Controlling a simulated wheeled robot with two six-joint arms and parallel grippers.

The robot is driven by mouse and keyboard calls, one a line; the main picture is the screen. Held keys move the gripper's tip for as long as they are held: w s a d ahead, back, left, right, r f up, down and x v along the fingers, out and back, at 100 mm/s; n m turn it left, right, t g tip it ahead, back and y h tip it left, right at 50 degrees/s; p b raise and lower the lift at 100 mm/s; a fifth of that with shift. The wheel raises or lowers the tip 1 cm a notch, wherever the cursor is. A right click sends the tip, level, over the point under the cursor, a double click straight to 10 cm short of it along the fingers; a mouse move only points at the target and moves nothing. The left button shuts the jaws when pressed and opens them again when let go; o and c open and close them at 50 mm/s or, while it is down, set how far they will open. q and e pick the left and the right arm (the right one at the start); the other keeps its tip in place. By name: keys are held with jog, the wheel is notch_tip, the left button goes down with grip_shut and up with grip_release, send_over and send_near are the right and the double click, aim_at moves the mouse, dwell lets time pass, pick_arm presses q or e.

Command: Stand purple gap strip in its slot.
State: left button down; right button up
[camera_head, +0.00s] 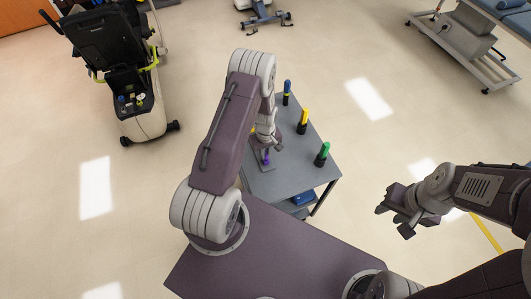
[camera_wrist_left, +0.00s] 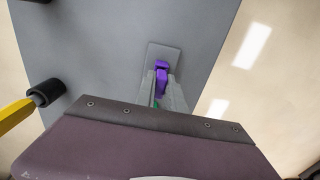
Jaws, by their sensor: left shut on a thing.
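The purple gap strip (camera_head: 266,157) shows just below my left gripper (camera_head: 268,148) at the left part of the grey table (camera_head: 298,181). In the left wrist view the purple strip (camera_wrist_left: 162,72) sits between the fingertips of my left gripper (camera_wrist_left: 163,92), which is shut on it. The strip overlaps a lighter grey rectangular plate (camera_wrist_left: 157,49) on the table top. Its lower end is hidden, so I cannot tell whether it touches the plate. My right gripper (camera_head: 393,219) is open and empty, off to the right of the table over the floor.
Blue (camera_head: 287,88), yellow (camera_head: 304,117) and green (camera_head: 323,151) sticks stand in black holders along the table's right side. A blue item (camera_head: 303,198) lies below the table top. A black-seated exercise machine (camera_head: 110,60) stands at the upper left.

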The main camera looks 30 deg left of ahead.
dwell(0.4)
pick_arm(q)
jog(key=c, duration=1.3)
grip_release()
jog(key=shift+c, duration=0.2)
jog(key=shift+r+p, duration=2.35)
jog(key=shift+r, duration=0.7)
